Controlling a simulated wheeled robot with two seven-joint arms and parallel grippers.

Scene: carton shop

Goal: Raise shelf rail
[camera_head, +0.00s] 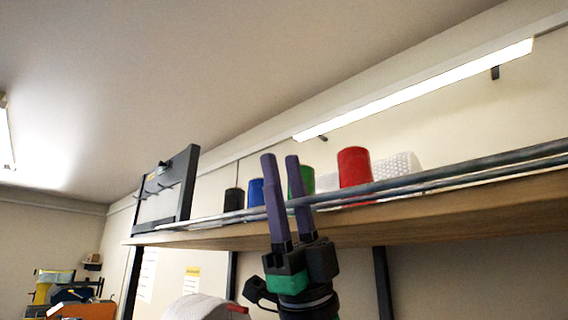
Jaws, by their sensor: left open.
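A grey metal shelf rail (450,178) runs along the front edge of a wooden shelf (450,208), a little above the board. It spans from the left end of the shelf to the right edge of the picture. My left gripper (280,160) points upward in front of the shelf, with two purple fingers apart and nothing between them. The fingers cross in front of the rail and hide a short piece of it. I cannot tell whether they touch it. My right gripper is not in view.
On the shelf stand a black cup (233,199), a blue cup (255,192), a green cup (307,181), a red cup (354,167) and a white textured item (398,166). A dark frame (187,183) stands at the shelf's left end. A lamp (420,88) hangs above.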

